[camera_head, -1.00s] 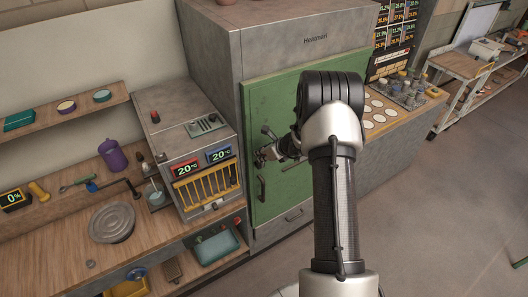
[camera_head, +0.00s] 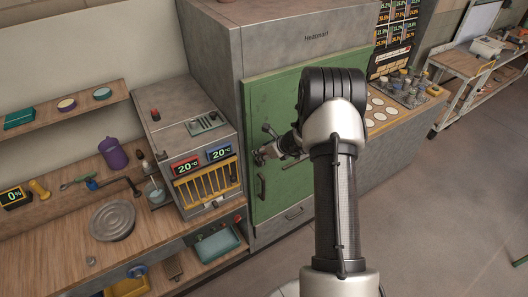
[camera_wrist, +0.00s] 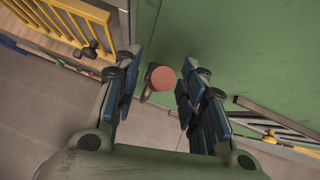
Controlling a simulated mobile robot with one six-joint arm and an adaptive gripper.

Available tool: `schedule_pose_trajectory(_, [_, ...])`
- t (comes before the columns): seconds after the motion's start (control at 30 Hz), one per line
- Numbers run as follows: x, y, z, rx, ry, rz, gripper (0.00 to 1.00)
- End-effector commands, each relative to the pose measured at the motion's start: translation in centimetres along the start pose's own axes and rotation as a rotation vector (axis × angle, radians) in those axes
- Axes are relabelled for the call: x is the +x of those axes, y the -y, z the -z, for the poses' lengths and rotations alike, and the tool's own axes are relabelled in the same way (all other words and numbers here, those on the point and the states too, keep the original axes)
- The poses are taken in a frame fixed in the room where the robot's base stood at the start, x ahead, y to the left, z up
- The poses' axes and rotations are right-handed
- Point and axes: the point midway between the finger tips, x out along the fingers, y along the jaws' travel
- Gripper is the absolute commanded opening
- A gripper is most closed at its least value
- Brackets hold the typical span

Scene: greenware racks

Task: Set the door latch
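The green door (camera_head: 285,110) of the grey cabinet is shut. A dark lever-like fitting (camera_head: 269,131) shows on its left side just above my gripper (camera_head: 263,154). In the wrist view my gripper (camera_wrist: 157,88) is open, its fingers spread before the green door face (camera_wrist: 235,45). A round reddish knob end (camera_wrist: 163,78) with a dark stem appears between the fingers, with gaps on both sides. I cannot tell for certain whether this knob is the latch's end. My arm hides the right part of the door in the head view.
A dark pull handle (camera_head: 261,187) sits lower on the door. To the left stands a small grey unit with yellow bars (camera_head: 207,185) and two displays, close to my gripper. A wooden bench (camera_head: 60,250) runs left. Open floor (camera_head: 440,220) lies right.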

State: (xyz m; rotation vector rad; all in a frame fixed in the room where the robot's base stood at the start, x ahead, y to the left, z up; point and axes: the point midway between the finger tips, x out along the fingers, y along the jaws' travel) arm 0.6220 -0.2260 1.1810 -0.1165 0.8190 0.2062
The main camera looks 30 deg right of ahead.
Motion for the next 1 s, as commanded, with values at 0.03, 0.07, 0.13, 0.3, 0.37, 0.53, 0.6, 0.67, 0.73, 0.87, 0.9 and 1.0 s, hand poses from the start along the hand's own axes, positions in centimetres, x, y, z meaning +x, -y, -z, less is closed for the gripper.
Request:
schedule_pose_trajectory(0.03, [-0.6,0.1,-0.1,0.0,0.001,0.002,0.38])
schedule_pose_trajectory(0.07, [-1.1,0.1,-0.1,0.0,0.001,0.002,0.38])
schedule_pose_trajectory(0.13, [-2.4,0.1,-0.1,0.001,0.001,0.003,0.38])
schedule_pose_trajectory(0.3, [-6.1,0.2,-0.1,-0.001,0.002,0.004,0.38])
schedule_pose_trajectory(0.37, [-7.4,0.1,-0.1,0.0,0.002,0.003,0.38])
schedule_pose_trajectory(0.53, [-10.1,0.1,-0.1,-0.001,0.002,0.002,0.38])
schedule_pose_trajectory(0.6, [-10.8,0.1,-0.1,0.0,0.002,0.002,0.38])
schedule_pose_trajectory(0.67, [-11.2,0.0,0.0,0.001,0.001,0.001,0.38])
schedule_pose_trajectory(0.73, [-11.5,0.0,0.0,0.0,0.001,0.001,0.38])
schedule_pose_trajectory(0.87, [-11.6,0.0,0.0,0.0,0.001,0.0,0.38])
schedule_pose_trajectory(0.9, [-11.6,0.0,0.0,0.0,0.001,0.0,0.38])
schedule_pose_trajectory(1.0, [-11.6,0.0,0.0,0.0,0.001,0.0,0.37])
